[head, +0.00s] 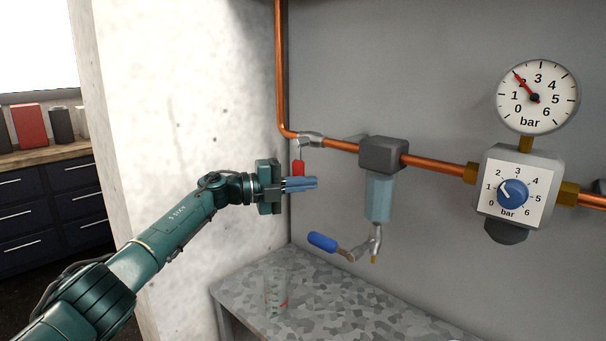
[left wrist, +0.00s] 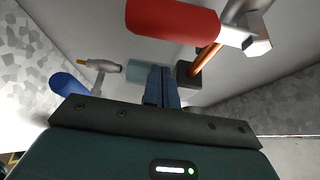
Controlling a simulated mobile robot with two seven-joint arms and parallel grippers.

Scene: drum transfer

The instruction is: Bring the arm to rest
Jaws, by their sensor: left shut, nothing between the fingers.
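My left gripper (head: 313,183) is in front of the wall piping in the head view, its blue fingers shut with nothing between them. In the left wrist view the shut fingers (left wrist: 160,88) point away from the camera. The red valve handle (head: 298,168) hangs from the valve on the copper pipe, just behind or beside the fingers. It shows large in the left wrist view (left wrist: 172,18), apart from the fingertips. My right gripper is not in view.
A filter (head: 379,198) with a blue-handled drain tap (head: 322,242) is right of the gripper. A clear beaker (head: 276,292) stands on the speckled table (head: 350,305). A regulator (head: 516,190) and pressure gauge (head: 537,96) are farther right. A pale wall (head: 180,100) stands left.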

